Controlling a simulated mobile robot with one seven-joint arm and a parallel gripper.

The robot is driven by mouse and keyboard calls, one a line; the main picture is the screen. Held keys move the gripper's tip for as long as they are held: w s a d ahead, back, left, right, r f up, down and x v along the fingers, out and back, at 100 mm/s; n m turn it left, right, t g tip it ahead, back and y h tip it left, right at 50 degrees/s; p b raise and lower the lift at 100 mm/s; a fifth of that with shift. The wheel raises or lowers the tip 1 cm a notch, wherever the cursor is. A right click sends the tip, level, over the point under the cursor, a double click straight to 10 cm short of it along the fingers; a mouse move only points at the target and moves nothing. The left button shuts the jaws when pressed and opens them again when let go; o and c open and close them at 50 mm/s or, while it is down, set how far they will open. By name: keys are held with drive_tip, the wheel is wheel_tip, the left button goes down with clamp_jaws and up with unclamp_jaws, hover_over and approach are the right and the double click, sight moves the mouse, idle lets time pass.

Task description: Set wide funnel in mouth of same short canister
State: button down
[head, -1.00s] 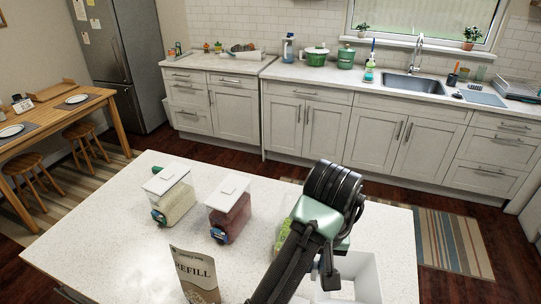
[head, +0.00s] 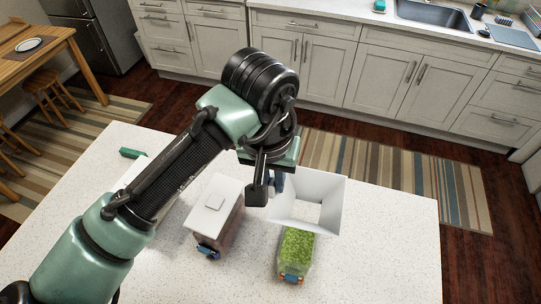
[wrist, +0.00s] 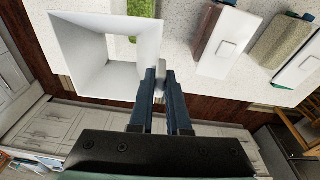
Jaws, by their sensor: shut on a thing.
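The wide white square funnel (head: 326,207) is held in the air, its broad mouth upward. It fills the upper left of the wrist view (wrist: 80,48). My gripper (wrist: 158,76) is shut on a small tab at the funnel's edge; in the head view my gripper (head: 273,186) is at the funnel's left side. A clear canister with green contents (head: 297,252) stands on the counter in front of and partly below the funnel. Its green contents also show in the wrist view (wrist: 122,14). Its mouth is hidden, and I see no contact with the funnel.
A canister with dark red contents and a white lid (head: 216,207) stands just left of the green one. A beige-filled canister (wrist: 276,38) stands beyond it, mostly hidden by my arm in the head view. The speckled counter (head: 385,255) is clear on the right.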

sight(272, 197)
drive_tip(key=shift+s+f+b, duration=0.2)
drive_tip(key=shift+s+b, duration=0.1)
drive_tip(key=shift+f, duration=0.3)
wheel_tip(272, 197, down, 3)
drive_tip(key=b, duration=0.3)
drive_tip(key=shift+f+b, duration=0.15)
drive_tip(key=shift+b, duration=0.15)
drive_tip(key=shift+w+f+b, duration=0.1)
drive_tip(key=shift+f+b, duration=0.35)
drive_tip(key=shift+f, duration=0.45)
drive_tip(key=shift+a+f+b, duration=0.1)
drive_tip(key=shift+f+b, duration=0.4)
drive_tip(key=shift+f, duration=1.1)
idle(0.7)
drive_tip(key=shift+c, duration=1.2)
unclamp_jaws()
drive_tip(key=shift+r, duration=0.15)
